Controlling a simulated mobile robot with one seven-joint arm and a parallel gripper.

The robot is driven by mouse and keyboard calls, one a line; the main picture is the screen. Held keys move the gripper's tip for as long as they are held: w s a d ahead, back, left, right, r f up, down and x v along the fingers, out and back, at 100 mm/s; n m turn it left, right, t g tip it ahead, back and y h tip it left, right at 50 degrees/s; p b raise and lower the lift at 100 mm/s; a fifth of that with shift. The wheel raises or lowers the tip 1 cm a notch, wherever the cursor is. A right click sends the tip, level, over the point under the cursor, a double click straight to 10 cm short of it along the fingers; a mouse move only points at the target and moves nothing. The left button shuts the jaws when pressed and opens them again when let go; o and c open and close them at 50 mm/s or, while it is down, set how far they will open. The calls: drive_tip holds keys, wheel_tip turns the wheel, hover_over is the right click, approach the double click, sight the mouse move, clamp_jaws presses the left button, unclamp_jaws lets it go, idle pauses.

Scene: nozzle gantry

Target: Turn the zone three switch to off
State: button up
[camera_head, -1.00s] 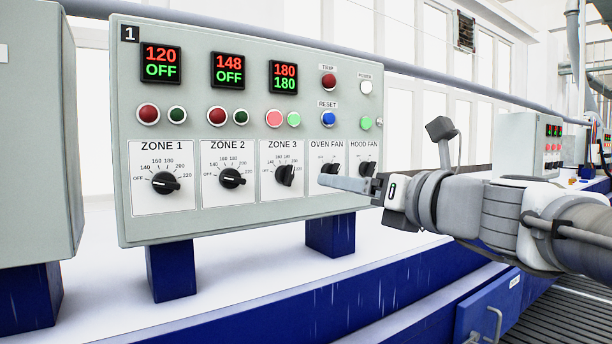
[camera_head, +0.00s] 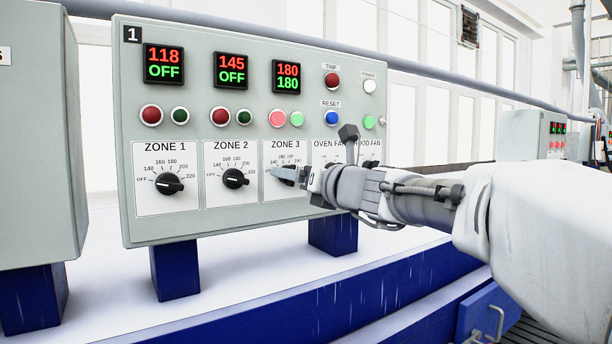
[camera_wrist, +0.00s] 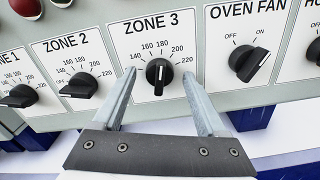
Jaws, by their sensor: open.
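The zone 3 switch (camera_wrist: 159,74) is a black rotary knob on a white plate labelled ZONE 3. Its grip ridge stands roughly upright below the 160 and 180 marks. The zone 3 display (camera_head: 286,77) reads 180 in red over 180 in green. My gripper (camera_wrist: 159,76) is open, with one finger on each side of the knob. Gaps show between knob and fingers in the wrist view. In the head view my gripper (camera_head: 285,173) covers part of the knob.
The zone 2 knob (camera_wrist: 78,84) is to the left, and the oven fan knob (camera_wrist: 248,64) is close on the right. Zones 1 and 2 displays read OFF. The panel (camera_head: 217,222) stands on blue legs above a white surface.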

clamp_jaws()
idle(0.5)
drive_tip(key=shift+f+n+b, duration=0.1)
drive_tip(key=shift+n+b, duration=6.05)
drive_tip(key=shift+n, duration=2.75)
